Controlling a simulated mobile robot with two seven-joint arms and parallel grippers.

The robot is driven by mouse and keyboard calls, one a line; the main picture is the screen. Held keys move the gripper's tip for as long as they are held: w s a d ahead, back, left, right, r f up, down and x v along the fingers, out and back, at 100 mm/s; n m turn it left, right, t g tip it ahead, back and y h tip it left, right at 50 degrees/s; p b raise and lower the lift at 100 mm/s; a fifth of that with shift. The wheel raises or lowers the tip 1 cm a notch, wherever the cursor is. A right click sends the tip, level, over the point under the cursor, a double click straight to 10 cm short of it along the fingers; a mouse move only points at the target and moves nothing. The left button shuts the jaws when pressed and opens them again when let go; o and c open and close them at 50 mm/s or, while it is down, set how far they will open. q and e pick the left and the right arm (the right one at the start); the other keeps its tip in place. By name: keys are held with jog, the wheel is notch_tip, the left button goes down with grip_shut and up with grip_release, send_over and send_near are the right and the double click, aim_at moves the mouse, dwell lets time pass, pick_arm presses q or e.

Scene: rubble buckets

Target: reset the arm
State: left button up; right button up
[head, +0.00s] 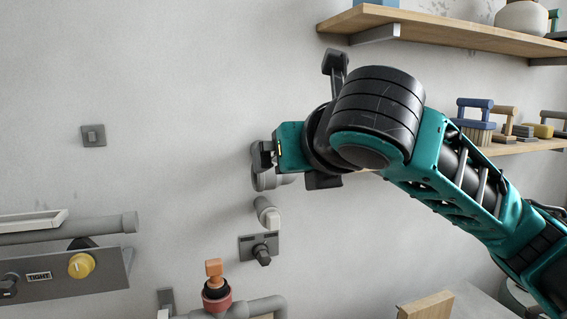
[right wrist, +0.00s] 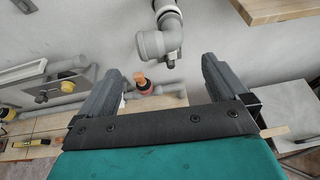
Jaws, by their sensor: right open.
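My right arm (head: 440,165) comes in from the right in the head view and is raised in front of the wall. Its right gripper (head: 262,158) points left, seen from the side. In the right wrist view the right gripper (right wrist: 162,66) shows two dark fingers spread wide apart with nothing between them. A grey pipe elbow (right wrist: 158,42) lies beyond the fingertips. In the head view a grey pipe piece (head: 265,181) shows just below and partly behind the gripper. I cannot tell whether they touch. My left gripper is not in view.
Wooden shelves (head: 455,32) with brushes and a pot are at the right. A grey panel (head: 60,287) with a yellow knob (head: 81,265) is at lower left. An orange-topped valve (head: 214,283) stands at the bottom. The wall left of the gripper is mostly clear.

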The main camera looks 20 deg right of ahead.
jog(key=w+a+f+m+g+y, duration=0.1)
jog(key=a+f+m+y, duration=0.2)
jog(key=f+m, duration=0.85)
jog(key=w+a+f+m+g+y, duration=0.1)
jog(key=w+a+f+m+y, duration=0.35)
jog(key=f, duration=1.25)
jog(key=s+d+f+m+h, duration=0.2)
jog(key=s+d+f+m, duration=0.2)
jog(key=s+f+m, duration=0.4)
jog(key=s+d+f+m+h, duration=0.3)
jog(key=s+d+f+m, duration=0.2)
jog(key=s+f+m, duration=0.4)
jog(key=s+f, duration=0.5)
jog(key=f, duration=0.2)
jog(key=shift+d+g, duration=0.3)
